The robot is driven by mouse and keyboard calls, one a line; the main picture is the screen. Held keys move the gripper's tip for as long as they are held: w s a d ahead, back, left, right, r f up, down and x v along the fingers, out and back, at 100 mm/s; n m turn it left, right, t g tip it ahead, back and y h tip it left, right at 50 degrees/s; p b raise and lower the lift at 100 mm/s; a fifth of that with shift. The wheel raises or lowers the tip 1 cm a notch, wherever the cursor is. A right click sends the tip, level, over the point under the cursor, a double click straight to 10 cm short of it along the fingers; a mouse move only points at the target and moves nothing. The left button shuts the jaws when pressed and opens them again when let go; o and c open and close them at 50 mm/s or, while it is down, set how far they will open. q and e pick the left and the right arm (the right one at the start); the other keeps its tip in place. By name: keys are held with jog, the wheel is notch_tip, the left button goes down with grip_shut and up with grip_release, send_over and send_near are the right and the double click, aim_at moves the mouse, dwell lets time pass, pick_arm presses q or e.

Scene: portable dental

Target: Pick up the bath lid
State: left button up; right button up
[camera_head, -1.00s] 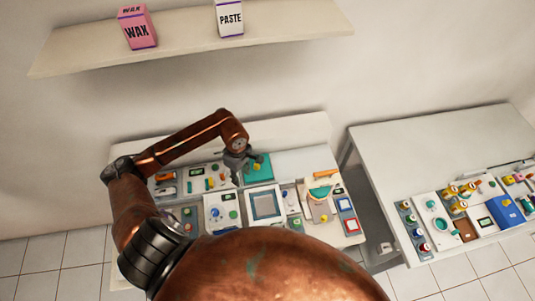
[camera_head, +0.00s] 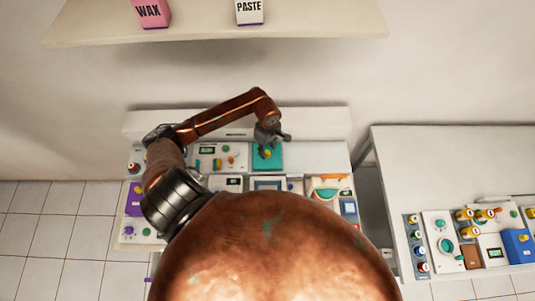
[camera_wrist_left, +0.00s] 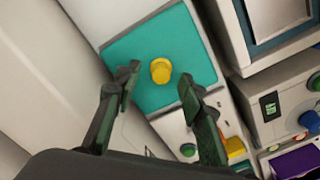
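The bath lid is a flat teal square (camera_head: 275,162) with a yellow knob (camera_head: 268,154), on the left bench near its back edge. My left gripper (camera_head: 269,143) is over the lid, close to the knob. In the left wrist view the lid (camera_wrist_left: 130,52) lies ahead with its yellow knob (camera_wrist_left: 161,70) standing up. There my left gripper (camera_wrist_left: 158,85) is open and empty, its two dark fingers apart. The knob appears between and beyond the fingertips. My right gripper is not in view.
Several devices with buttons and screens crowd the bench around the lid, including a grey-framed panel (camera_wrist_left: 274,20). A shelf (camera_head: 210,33) with wax and paste boxes runs above. A second bench (camera_head: 450,165) stands right, across a gap.

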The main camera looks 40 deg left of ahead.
pick_arm(q)
jog(key=shift+s+f, duration=0.1)
jog(key=shift+f, duration=0.75)
jog(key=c, duration=0.5)
grip_shut()
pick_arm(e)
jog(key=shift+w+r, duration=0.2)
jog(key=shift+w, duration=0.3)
